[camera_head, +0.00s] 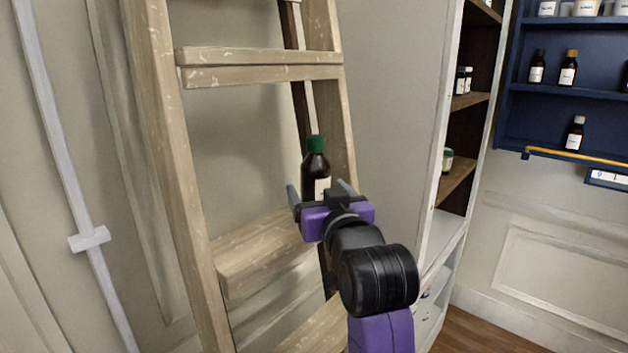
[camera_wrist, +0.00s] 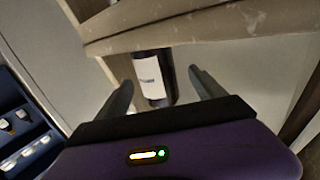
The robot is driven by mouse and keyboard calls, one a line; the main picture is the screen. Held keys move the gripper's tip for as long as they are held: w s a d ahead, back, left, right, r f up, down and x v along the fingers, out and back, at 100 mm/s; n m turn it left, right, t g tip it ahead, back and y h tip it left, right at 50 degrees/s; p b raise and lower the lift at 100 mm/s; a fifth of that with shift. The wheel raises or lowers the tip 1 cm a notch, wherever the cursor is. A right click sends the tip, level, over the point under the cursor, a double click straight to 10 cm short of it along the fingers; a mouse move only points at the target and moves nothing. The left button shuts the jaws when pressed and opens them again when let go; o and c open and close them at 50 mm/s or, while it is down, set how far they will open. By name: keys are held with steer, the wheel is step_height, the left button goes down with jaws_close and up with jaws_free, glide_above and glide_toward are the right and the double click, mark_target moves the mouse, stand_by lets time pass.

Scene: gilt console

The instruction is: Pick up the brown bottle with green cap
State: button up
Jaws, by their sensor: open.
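The brown bottle with green cap (camera_head: 316,167) stands upright on a step of the wooden ladder in the head view. Its lower part is partly hidden behind my gripper. In the wrist view the dark bottle with a white label (camera_wrist: 152,76) shows between the two fingers, and its cap is not visible there. My gripper (camera_head: 322,190) is open, with one finger toward each side of the bottle. In the wrist view my gripper (camera_wrist: 158,84) has clear gaps between its fingers and the bottle. Whether the bottle is fully between the fingertips is hard to tell.
The ladder (camera_head: 165,130) has side rails and a rung (camera_head: 260,56) above the bottle. A white cabinet (camera_head: 440,130) with small jars stands to the right. A blue wall shelf (camera_head: 520,110) with several bottles hangs farther right. A pale pipe (camera_head: 75,190) runs at left.

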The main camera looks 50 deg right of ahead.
mark_target(314, 180)
steer(key=p+x, duration=0.1)
steer(key=x, duration=0.4)
steer(key=shift+d+r, duration=0.15)
steer(key=shift+d, duration=0.1)
steer(key=shift+w+d+p, duration=0.25)
steer(key=shift+w+p, duration=0.05)
steer(key=shift+w, duration=0.2)
jaws_close()
steer(key=shift+r, duration=0.1)
